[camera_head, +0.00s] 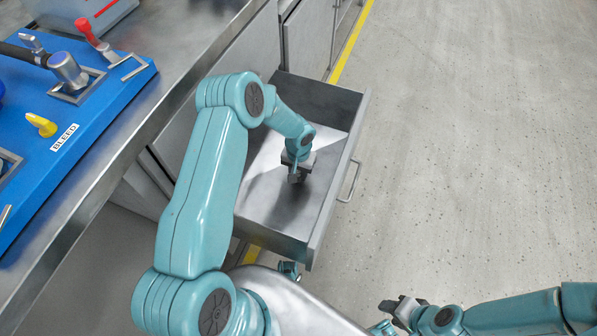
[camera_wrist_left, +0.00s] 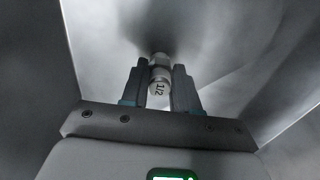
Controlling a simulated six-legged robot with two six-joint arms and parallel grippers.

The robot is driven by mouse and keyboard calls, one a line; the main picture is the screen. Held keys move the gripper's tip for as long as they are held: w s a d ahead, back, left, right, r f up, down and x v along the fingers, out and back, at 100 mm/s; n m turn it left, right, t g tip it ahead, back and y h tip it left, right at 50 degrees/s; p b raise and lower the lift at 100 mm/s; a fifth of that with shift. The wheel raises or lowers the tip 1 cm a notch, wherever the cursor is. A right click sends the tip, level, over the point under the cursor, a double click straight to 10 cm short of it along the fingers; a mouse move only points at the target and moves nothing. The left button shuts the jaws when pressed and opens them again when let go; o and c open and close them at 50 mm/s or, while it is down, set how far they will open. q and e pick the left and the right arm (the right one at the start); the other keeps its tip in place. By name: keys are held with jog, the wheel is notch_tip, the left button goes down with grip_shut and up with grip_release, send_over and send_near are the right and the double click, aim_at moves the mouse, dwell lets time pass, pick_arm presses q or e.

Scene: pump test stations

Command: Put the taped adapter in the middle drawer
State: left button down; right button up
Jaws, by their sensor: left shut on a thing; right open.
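An open drawer (camera_head: 339,179) juts out from under the steel bench, its handle facing right. My left gripper (camera_head: 297,177) reaches down inside it, between the walls. In the left wrist view that gripper (camera_wrist_left: 159,75) is shut on a small silver adapter (camera_wrist_left: 159,89) marked "1/2", held between the two fingers. No tape can be made out on it. I cannot tell whether the adapter touches the drawer floor. In the head view the gripper hides the adapter. My right gripper (camera_head: 393,305) is open and empty at the lower right, over the floor.
A steel bench (camera_head: 150,95) runs along the left. On it lies a blue panel (camera_head: 75,140) with a red-handled valve (camera_head: 92,33), a yellow knob (camera_head: 41,124) and a BLEED label (camera_head: 64,137). The grey floor (camera_head: 470,130) to the right is clear.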

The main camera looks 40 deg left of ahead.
pick_arm(q)
jog(key=shift+f, duration=0.1)
jog(key=c, duration=1.3)
grip_release()
jog(key=shift+f, duration=0.1)
jog(key=o, duration=0.5)
jog(key=shift+c, duration=0.2)
jog(key=shift+r, duration=0.3)
notch_tip(320, 180, up, 12)
jog(key=p, duration=0.3)
